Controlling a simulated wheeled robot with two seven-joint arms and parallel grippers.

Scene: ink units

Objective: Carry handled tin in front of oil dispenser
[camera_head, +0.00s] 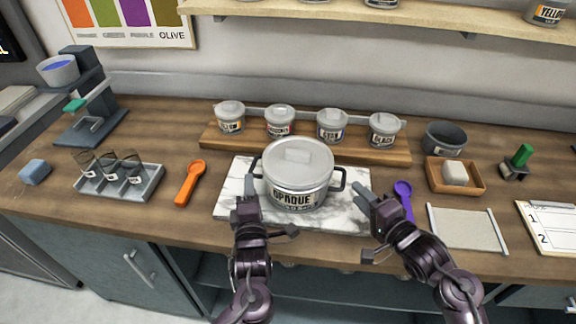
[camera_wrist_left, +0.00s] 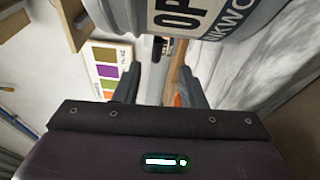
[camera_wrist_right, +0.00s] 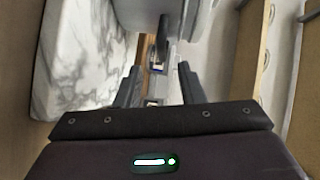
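The handled tin (camera_head: 298,185) is a large grey lidded pot labelled "OPAQUE", with a loop handle on each side. It stands upright on a white marble slab (camera_head: 236,203). My left gripper (camera_head: 250,187) is at its left handle; in the left wrist view the fingers (camera_wrist_left: 160,88) are apart, with the dark handle ahead between them. My right gripper (camera_head: 371,198) is just right of and in front of the right handle (camera_head: 342,180); its fingers (camera_wrist_right: 158,85) are also apart, with the handle ahead. A grey machine with a blue-filled bowl (camera_head: 60,70) at far left may be the oil dispenser.
Several small lidded tins stand on a wooden riser (camera_head: 405,152) behind the pot. A purple spoon (camera_head: 404,200), a wooden tray (camera_head: 474,182) and a pale mat (camera_head: 468,228) lie right.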

